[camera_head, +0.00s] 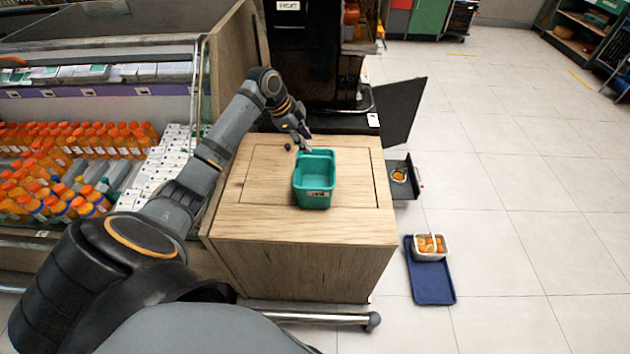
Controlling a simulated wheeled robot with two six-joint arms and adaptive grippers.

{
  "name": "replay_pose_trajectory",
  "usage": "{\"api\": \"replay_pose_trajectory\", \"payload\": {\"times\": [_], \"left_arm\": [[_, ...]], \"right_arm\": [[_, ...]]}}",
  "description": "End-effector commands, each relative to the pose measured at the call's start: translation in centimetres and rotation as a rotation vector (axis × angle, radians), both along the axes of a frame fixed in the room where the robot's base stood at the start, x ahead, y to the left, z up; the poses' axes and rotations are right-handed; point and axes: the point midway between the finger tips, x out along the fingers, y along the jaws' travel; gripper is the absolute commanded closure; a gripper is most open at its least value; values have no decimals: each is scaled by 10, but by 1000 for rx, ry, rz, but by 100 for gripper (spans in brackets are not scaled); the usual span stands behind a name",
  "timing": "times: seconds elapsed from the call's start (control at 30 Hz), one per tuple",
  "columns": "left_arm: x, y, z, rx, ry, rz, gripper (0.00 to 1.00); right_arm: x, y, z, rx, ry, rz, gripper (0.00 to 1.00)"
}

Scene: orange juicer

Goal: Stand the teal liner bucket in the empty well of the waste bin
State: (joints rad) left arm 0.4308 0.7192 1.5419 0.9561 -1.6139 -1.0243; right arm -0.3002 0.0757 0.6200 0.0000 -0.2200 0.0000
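The teal liner bucket (314,199) stands upright on the wooden cabinet top (262,222), its open mouth up and a small label on its near side. My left gripper (299,148) is at the bucket's far rim, pointing down. It is small and dark here, and I cannot tell whether its fingers are apart or closed on the rim. A dark pull-out unit (416,185) sticks out of the cabinet's right side with a small orange-and-white item in it. It may be the waste bin; no empty well can be made out. My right gripper is not in view.
A black door panel (403,108) stands open at the cabinet's right. A blue tray (432,283) with a white basket (431,256) of orange things lies on the floor. A juice-bottle display (75,165) is at left. The floor at right is clear.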

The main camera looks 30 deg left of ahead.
Motion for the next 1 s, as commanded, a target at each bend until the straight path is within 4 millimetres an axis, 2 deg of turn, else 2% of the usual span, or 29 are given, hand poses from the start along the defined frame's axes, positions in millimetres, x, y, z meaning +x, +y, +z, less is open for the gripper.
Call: {"api": "replay_pose_trajectory", "payload": {"times": [0.17, 0.4, 0.53, 0.7, 1.0], "left_arm": [[9, -7, -23, -2, 2, 1, 64], [13, -10, -33, -2, 2, 1, 64], [22, -17, -53, -4, 5, 2, 64], [29, -21, -73, 0, 1, 1, 64], [29, -20, -75, 2, 0, 1, 64]], "right_arm": [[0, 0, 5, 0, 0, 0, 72], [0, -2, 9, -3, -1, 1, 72], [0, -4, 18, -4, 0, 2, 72], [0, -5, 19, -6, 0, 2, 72], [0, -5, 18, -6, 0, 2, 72]]}}
